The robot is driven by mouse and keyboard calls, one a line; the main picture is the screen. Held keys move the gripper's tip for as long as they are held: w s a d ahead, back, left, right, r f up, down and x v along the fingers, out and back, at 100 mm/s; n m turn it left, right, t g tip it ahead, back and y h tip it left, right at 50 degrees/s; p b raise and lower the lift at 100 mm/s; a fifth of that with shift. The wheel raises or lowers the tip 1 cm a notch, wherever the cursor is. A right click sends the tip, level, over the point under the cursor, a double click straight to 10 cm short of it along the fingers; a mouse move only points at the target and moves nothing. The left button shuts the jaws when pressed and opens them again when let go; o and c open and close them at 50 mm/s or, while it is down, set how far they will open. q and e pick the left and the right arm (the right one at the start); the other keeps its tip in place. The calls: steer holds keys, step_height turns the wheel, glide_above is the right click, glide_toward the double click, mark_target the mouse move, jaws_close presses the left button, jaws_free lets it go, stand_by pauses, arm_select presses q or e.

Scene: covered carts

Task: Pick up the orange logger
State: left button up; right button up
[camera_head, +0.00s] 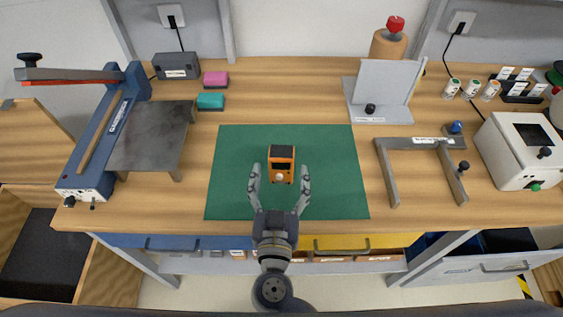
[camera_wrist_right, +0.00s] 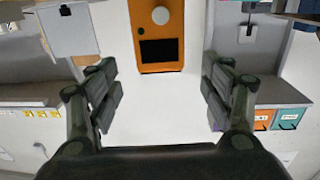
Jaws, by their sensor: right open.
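The orange logger (camera_head: 281,168) is a small box with a dark top and a pale round knob on its front. It stands on the green mat (camera_head: 235,170) in the middle of the bench. My right gripper (camera_head: 279,176) is open, with its fingers apart to the left and right of the logger's front part. In the right wrist view the logger (camera_wrist_right: 158,25) shows its orange face, pale knob and dark panel at top centre, beyond and between the open fingers (camera_wrist_right: 160,64). A gap shows on both sides. My left gripper is not in view.
A blue guillotine-like device (camera_head: 108,125) stands left, with pink (camera_head: 215,79) and teal (camera_head: 211,101) blocks behind. A grey frame (camera_head: 390,175) and a white box device (camera_head: 520,150) stand right. The mat around the logger is clear.

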mark_target(281, 162)
steer(key=w, duration=0.5)
steer(key=shift+w+d+f+p, duration=0.15)
steer(key=shift+f+p, duration=0.05)
steer(key=shift+p, duration=0.2)
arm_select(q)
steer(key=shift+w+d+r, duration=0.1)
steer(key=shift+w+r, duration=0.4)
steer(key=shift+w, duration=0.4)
arm_select(e)
steer(key=c, duration=1.3)
